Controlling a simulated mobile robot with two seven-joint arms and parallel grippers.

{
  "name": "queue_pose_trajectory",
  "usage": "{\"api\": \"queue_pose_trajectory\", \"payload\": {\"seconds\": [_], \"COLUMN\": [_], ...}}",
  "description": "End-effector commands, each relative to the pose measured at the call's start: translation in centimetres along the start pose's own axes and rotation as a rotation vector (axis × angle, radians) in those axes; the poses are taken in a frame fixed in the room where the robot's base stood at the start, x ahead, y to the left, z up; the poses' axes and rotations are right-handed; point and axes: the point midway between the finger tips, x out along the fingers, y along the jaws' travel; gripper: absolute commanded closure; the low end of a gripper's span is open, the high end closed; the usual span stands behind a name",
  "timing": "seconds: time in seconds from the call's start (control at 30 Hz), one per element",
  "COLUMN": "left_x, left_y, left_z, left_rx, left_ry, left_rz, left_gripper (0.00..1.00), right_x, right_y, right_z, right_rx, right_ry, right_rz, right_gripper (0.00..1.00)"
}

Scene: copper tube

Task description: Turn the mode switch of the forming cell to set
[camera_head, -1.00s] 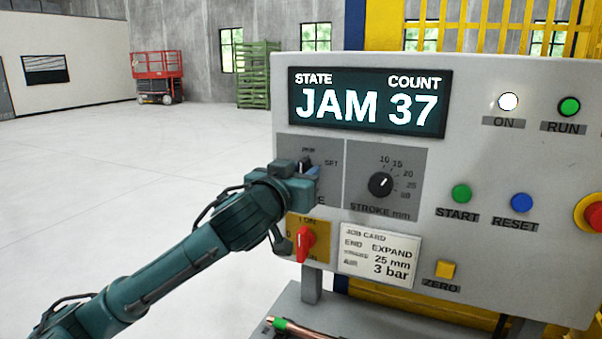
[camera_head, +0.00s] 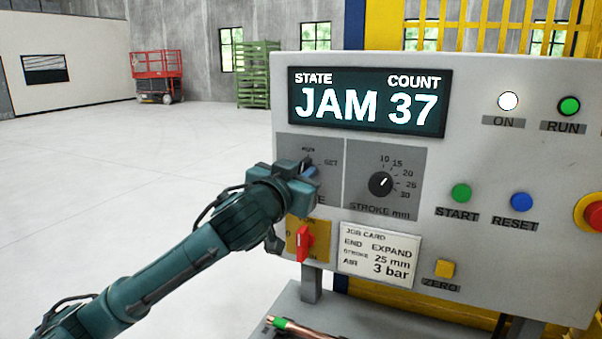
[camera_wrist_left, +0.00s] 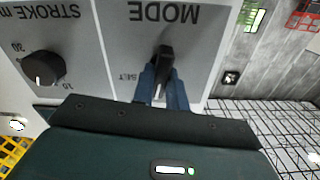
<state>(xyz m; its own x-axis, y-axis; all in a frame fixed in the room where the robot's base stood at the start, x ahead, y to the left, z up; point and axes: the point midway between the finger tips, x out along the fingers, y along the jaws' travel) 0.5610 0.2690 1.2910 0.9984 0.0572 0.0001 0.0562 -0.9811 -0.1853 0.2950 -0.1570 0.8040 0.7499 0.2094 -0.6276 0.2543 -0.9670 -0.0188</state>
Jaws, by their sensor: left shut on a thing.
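The mode switch is a black knob with a white pointer line on a grey plate on the forming cell's panel. In the left wrist view the knob (camera_wrist_left: 164,60) sits between the blue fingers of my left gripper (camera_wrist_left: 163,90), which is shut on it. That view is upside down. The pointer line faces down and slightly left there, and the SET label is to the left. In the head view my left gripper (camera_head: 308,172) covers most of the switch. The SET label is at its upper right. My right gripper is not in view.
The display (camera_head: 368,102) reads JAM 37. The stroke knob (camera_head: 381,185) is just right of the mode plate. A red switch (camera_head: 305,244) is close below my left wrist. A job card (camera_head: 379,256) and several buttons are farther right. Open floor lies left.

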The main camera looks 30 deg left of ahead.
Motion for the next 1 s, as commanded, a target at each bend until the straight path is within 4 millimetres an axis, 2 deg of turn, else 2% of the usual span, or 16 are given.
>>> {"api": "queue_pose_trajectory", "payload": {"seconds": [0.6,1.0], "left_x": [0.00,0.00], "left_y": [0.29,0.42], "left_z": [0.15,0.22], "left_rx": [0.567,0.810], "left_ry": [-0.002,-0.002], "left_rz": [0.000,0.000], "left_gripper": [1.00,1.00], "right_x": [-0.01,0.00], "right_y": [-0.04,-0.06], "right_z": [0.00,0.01], "right_rx": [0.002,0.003], "right_ry": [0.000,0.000], "right_rz": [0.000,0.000], "right_gripper": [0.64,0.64]}}
